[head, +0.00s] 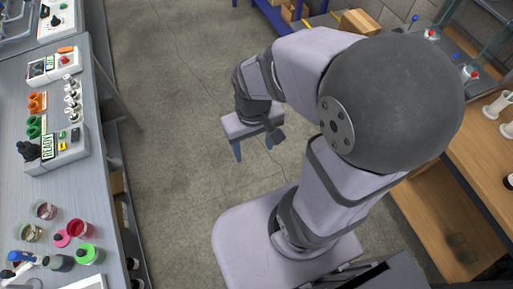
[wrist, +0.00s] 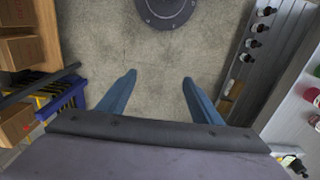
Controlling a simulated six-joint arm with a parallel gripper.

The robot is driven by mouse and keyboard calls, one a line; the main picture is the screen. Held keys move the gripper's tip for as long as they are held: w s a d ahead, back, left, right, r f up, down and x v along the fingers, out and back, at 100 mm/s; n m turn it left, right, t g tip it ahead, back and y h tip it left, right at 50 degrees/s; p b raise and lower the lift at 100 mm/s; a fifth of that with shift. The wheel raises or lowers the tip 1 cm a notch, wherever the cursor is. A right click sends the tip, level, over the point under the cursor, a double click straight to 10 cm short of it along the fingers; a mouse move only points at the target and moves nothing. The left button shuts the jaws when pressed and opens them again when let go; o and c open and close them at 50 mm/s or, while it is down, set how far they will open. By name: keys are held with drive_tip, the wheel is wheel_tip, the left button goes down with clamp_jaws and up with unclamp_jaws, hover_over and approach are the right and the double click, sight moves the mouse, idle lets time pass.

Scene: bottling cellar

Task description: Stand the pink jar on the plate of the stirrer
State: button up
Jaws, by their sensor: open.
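My gripper (head: 253,147) hangs open and empty over the bare floor, well right of the left bench. Its two blue fingers are spread apart in the wrist view (wrist: 159,80). On the left bench, a small round thing with a bright pink rim (head: 61,239) and a glass jar with pinkish-red contents (head: 78,228) stand close together. I cannot tell for certain which is the pink jar. No stirrer plate can be made out for certain; a white flat thing (head: 86,284) is cut off at the bottom edge.
The left bench (head: 85,185) also carries a green-rimmed item (head: 86,254), a dark red jar (head: 45,210) and control boxes, one showing READY (head: 55,150). A wooden shelf unit (head: 440,195) stands at the right. The floor (head: 180,100) between is clear.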

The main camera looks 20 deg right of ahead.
drive_tip(key=shift+o, duration=0.5)
drive_tip(key=shift+s+d+f, duration=0.15)
drive_tip(key=shift+s+d, duration=0.1)
drive_tip(key=shift+s, duration=0.3)
drive_tip(key=shift+w, duration=0.1)
drive_tip(key=w+a+f+n+t+b, duration=0.1)
drive_tip(key=w+a+n+b, duration=0.2)
drive_tip(key=a, duration=0.6)
drive_tip(key=w+a+f+n+y+b, duration=0.15)
drive_tip(key=w+a+b, duration=0.3)
drive_tip(key=a, duration=0.45)
drive_tip(key=w+a+f+n+t+b, duration=0.1)
drive_tip(key=w+a+f+n+b, duration=0.15)
drive_tip(key=w+a, duration=0.45)
drive_tip(key=s+a+f+n+b, duration=0.1)
drive_tip(key=s+a, duration=0.3)
drive_tip(key=a, duration=0.5)
drive_tip(key=s+a+f+n+y+b, duration=0.1)
drive_tip(key=s+a, duration=0.3)
drive_tip(key=a, duration=0.5)
drive_tip(key=s+a+f+n+y+b, duration=0.1)
drive_tip(key=s+a+n+b, duration=0.1)
drive_tip(key=a, duration=0.7)
drive_tip(key=shift+s+f+t+b, duration=0.15)
drive_tip(key=shift+s+t+b, duration=0.25)
drive_tip(key=shift+s, duration=0.65)
